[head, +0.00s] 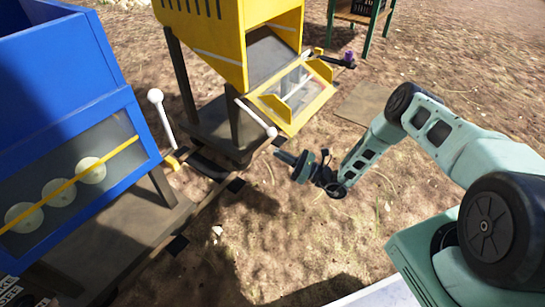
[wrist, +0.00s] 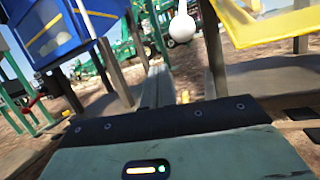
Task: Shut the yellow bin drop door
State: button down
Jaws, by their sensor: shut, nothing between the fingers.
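The yellow bin (head: 215,45) stands at the upper middle of the head view. Its drop door (head: 315,105), a yellow frame with a clear pane and raised side pieces, hangs open, sloping down and outward from the bin's lower opening. A lever with a white ball knob (head: 271,132) reaches out beside the door's left edge. My gripper (head: 281,156) is shut and empty, below and in front of the door, apart from it. In the wrist view, yellow sheet work (wrist: 265,22) shows at the upper right, and a white knob (wrist: 185,28) hangs ahead of the fingers (wrist: 157,85).
A blue bin (head: 65,75) with a clear front and pale round items stands at the left, with its own white-knobbed lever (head: 156,97). A rail runs along the ground by the stands. A green-framed stand (head: 360,15) is behind. Bare ground lies around my gripper.

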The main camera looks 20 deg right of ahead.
notch_tip(320, 180, down, 5)
jog(key=d+m+t+h, duration=0.2)
jog(key=d+h, duration=0.1)
jog(key=b+x, duration=0.4)
jog(key=x, duration=0.6)
jog(key=shift+s+d+r+b, duration=0.2)
jog(key=shift+s+d+r, duration=0.1)
jog(key=shift+r, duration=0.35)
jog(key=shift+s+d+r+b, duration=0.2)
jog(key=shift+s+d+r, duration=0.1)
jog(key=shift+r, duration=0.35)
jog(key=shift+s+d+r+b, duration=0.2)
jog(key=shift+s+d+r, duration=0.15)
jog(key=shift+r, duration=0.3)
jog(key=shift+d+r, duration=0.1)
